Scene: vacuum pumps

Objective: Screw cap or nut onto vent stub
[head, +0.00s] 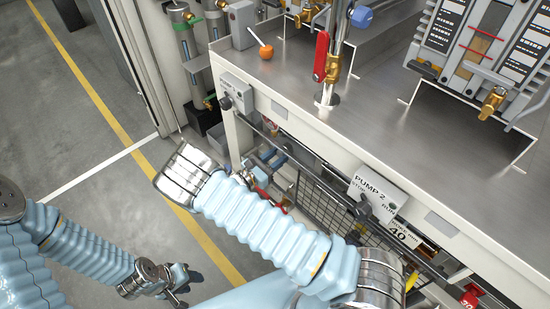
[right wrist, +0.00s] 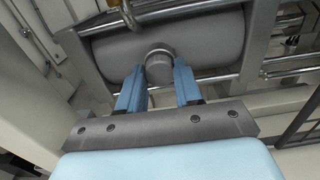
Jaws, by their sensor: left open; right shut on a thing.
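In the right wrist view, my right gripper (right wrist: 160,82) has its two blue fingers shut on a round grey cap (right wrist: 159,66). The cap is in front of a large grey horizontal cylinder (right wrist: 212,45). I cannot tell whether it touches the cylinder or sits on a stub there, and no vent stub shows clearly. In the head view my right arm reaches toward the bench's left end, and its gripper is hidden. My left gripper (head: 184,282) is open and empty, low over the floor at the lower left.
A steel bench (head: 385,125) carries a red-handled valve (head: 321,57) and an orange ball-like knob (head: 266,51). A PUMP 2 switch box (head: 377,195) and a mesh panel (head: 322,208) are along its front. Metal bars frame the cylinder.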

